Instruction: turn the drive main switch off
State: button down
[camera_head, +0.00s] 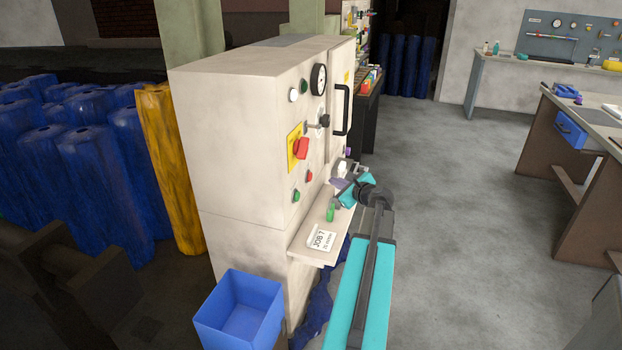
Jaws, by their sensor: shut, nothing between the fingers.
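A red rotary switch (300,148) on a yellow plate sits on the front of the pale cabinet (235,150); it looks like the drive main switch. Its exact handle angle is hard to read at this size. My gripper (341,184) is at the end of my teal and dark arm, above the cabinet's small shelf. It is shut and empty, to the right of and below the red switch, apart from it. The fingertips are small and partly merge with items behind them.
The panel also carries a gauge (318,79), a black door handle (341,110), a dark knob and several buttons. The shelf (302,246) holds a JOB 7 card (321,240) and a green item (331,211). A blue bin (239,310) stands below. Floor to the right is clear.

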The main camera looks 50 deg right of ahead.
aim_at(301, 146)
jog(key=k, duration=1)
